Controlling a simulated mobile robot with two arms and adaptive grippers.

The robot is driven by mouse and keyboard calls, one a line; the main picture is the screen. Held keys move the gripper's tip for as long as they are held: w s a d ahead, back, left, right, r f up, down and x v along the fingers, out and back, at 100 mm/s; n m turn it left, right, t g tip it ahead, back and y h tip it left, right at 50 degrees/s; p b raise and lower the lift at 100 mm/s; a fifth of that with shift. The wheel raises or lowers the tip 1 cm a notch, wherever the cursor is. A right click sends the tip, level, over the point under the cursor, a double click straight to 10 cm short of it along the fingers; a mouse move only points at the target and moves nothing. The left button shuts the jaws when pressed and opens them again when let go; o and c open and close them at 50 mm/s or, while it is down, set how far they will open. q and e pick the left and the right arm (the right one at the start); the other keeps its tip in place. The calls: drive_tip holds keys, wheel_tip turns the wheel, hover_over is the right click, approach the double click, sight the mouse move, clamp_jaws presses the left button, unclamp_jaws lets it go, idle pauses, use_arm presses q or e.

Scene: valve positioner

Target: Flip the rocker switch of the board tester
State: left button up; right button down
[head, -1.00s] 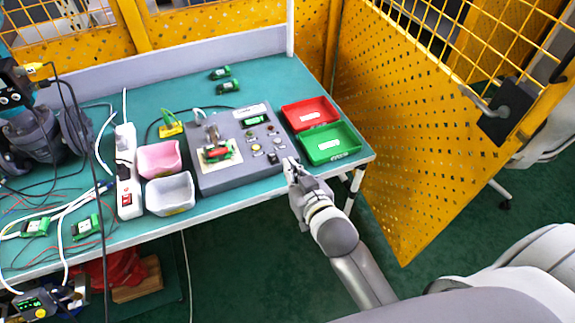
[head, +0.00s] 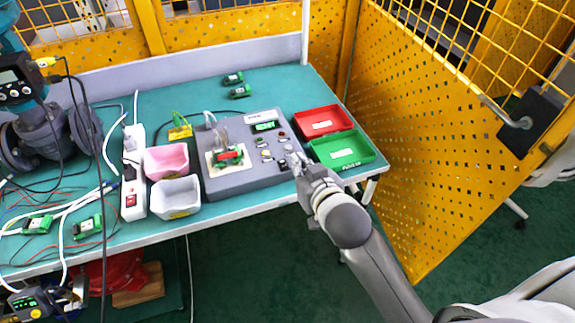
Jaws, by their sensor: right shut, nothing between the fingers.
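The board tester (head: 240,182) is a grey box on the green table, with a clamp holding a red and green board on its left part. Its top also carries a small display (head: 265,126), round buttons and a small dark rocker switch (head: 283,165) near the front right. My right gripper (head: 298,161) is shut and empty at the tester's front right corner, just right of the rocker switch. I cannot tell whether it touches the tester. My left gripper is out of view.
A red tray (head: 322,121) and a green tray (head: 343,150) lie right of the tester. A pink bin (head: 166,161), a white bin (head: 174,197) and a power strip (head: 134,172) stand left. A yellow perforated fence (head: 430,150) closes the right side.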

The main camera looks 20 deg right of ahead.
idle(0.3)
drive_tip(key=p, duration=0.1)
hover_over(283, 164)
drive_tip(key=s, duration=0.3)
wheel_tip(283, 164, down, 3)
drive_tip(key=shift+d+f, duration=0.1)
drive_tip(key=shift+f, duration=2.25)
